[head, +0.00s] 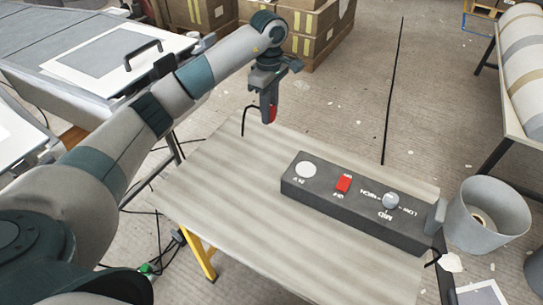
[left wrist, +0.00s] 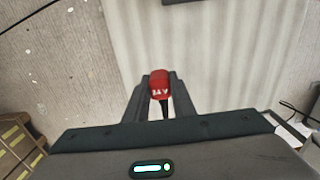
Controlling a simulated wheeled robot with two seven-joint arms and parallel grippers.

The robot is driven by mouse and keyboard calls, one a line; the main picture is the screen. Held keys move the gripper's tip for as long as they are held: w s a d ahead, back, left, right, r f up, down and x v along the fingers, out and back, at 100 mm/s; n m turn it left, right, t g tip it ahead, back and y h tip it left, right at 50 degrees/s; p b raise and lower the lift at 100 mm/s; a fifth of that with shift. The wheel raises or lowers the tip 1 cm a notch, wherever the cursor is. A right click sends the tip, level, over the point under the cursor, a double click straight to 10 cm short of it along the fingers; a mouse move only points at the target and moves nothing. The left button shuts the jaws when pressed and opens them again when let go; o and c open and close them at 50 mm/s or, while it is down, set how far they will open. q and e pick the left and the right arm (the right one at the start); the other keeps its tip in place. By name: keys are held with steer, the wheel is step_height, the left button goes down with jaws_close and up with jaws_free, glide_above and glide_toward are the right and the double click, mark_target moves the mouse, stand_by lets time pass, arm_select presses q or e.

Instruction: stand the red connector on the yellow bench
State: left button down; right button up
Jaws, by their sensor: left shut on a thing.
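My left gripper (head: 268,108) is shut on the red connector (head: 273,113), above the far left edge of the bench top. In the left wrist view the red connector (left wrist: 160,84) sits between the two fingertips (left wrist: 160,92), with white marking on it and a dark stem or cable below. The bench (head: 235,195) has a grey, wood-grained top and a yellow leg (head: 198,255). The connector appears held clear of the top; the exact gap is hard to tell. My right gripper is not in view.
A dark control box (head: 350,215) with a white button, red switch and grey knob lies across the bench's right part. The bench's left and front are clear. A grey bin (head: 485,225) stands at right. A black cable (head: 243,122) shows by the far edge. Cardboard boxes (head: 310,25) stand behind.

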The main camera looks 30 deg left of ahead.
arm_select(q)
steer(key=p, duration=0.1)
glide_above(242, 133)
step_height(242, 133, down, 7)
steer(key=shift+d+r, duration=0.1)
steer(key=shift+r, duration=0.1)
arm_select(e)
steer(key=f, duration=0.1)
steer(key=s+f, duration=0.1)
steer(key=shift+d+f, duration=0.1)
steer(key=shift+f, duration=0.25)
arm_select(q)
steer(key=shift+d+f+p, duration=0.1)
steer(key=shift+f+p, duration=0.5)
steer(key=shift+f, duration=1.45)
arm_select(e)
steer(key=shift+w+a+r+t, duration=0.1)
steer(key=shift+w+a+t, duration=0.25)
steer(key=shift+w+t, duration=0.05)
arm_select(q)
steer(key=shift+f, duration=0.1)
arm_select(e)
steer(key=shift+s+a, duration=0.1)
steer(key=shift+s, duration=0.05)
